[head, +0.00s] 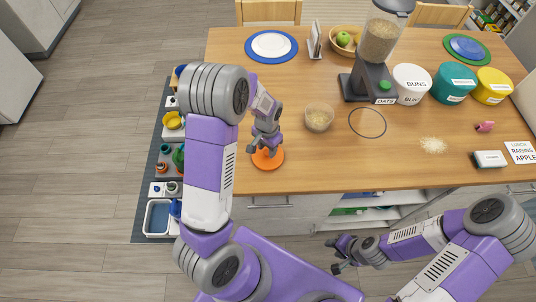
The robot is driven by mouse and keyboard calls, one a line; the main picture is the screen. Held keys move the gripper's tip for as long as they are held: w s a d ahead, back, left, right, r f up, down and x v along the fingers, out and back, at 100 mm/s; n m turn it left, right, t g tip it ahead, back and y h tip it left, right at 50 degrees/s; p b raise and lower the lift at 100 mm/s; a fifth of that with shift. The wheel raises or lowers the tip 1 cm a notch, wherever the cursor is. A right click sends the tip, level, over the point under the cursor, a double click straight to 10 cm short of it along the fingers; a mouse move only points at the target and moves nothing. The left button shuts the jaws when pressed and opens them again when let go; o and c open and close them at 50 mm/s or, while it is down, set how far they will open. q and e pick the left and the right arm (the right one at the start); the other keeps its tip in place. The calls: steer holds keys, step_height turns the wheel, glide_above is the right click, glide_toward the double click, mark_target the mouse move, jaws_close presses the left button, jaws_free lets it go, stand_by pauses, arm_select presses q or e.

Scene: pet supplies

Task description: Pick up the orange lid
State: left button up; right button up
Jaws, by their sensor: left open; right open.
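The orange lid (268,159) lies flat on the wooden table near its front edge, left of the middle. My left gripper (258,150) is directly above the lid, pointing down, with its fingers apart. It hides part of the lid's upper left, and I cannot tell whether the fingers touch it. My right gripper (335,255) is open and empty, low in front of the cabinet below the table's front edge.
A bowl of oats (319,118) stands just right of my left gripper. A dispenser (378,60), a white tub (412,82), a teal tub (453,84) and a yellow tub (492,86) stand further right. A black ring (367,123) lies on clear tabletop.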

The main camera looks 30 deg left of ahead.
arm_select(q)
step_height(320, 180, down, 2)
steer(key=shift+w+f, duration=0.15)
steer(key=shift+f, duration=0.1)
steer(key=c, duration=0.8)
